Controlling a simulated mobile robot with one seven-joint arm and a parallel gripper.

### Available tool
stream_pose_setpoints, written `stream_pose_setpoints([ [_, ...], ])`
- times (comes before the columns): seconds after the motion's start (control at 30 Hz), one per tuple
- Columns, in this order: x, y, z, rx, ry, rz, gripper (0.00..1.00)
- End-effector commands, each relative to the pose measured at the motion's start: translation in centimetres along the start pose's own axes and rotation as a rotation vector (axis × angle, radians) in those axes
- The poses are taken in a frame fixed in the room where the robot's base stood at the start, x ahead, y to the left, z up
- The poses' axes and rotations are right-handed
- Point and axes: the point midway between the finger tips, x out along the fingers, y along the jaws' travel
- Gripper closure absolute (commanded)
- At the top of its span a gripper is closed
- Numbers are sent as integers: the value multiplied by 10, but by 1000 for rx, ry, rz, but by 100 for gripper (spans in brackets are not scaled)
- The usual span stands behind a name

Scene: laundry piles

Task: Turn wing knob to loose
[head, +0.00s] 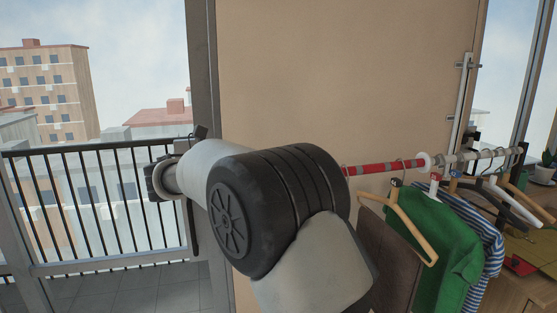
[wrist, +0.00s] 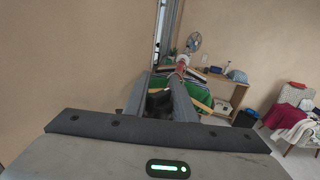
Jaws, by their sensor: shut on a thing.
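In the wrist view my gripper (wrist: 160,88) reaches away from the camera, with its two grey fingers close together. A small dark piece, which looks like the wing knob (wrist: 158,102), sits between the fingers, and the gripper is shut on it. The knob's turn angle cannot be made out. The rail also shows just past my fingers in the wrist view (wrist: 180,70). My arm hides my gripper and the knob in the head view.
A green garment (head: 440,245), a striped shirt (head: 487,240) and several hangers hang from the rail, close to my arm. A plain beige wall panel (head: 340,75) stands behind. A balcony railing (head: 100,200) is at left. An armchair (wrist: 292,110) shows at right in the wrist view.

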Motion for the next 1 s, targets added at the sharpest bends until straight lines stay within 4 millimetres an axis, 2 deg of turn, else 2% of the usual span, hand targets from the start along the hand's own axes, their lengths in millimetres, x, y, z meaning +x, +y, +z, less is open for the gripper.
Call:
stream_pose_setpoints([
  [0.3, 1, -1, -2, -4, 2, -3, 99],
  [0.33, 1, -1, -2, -4, 2, -3, 75],
  [0.43, 1, -1, -2, -3, 1, -3, 58],
  [0.77, -2, 0, -1, -1, 1, 0, 57],
  [0.87, -10, 0, 0, -1, 0, 1, 57],
  [1.0, -35, 0, 0, -1, 1, 3, 57],
])
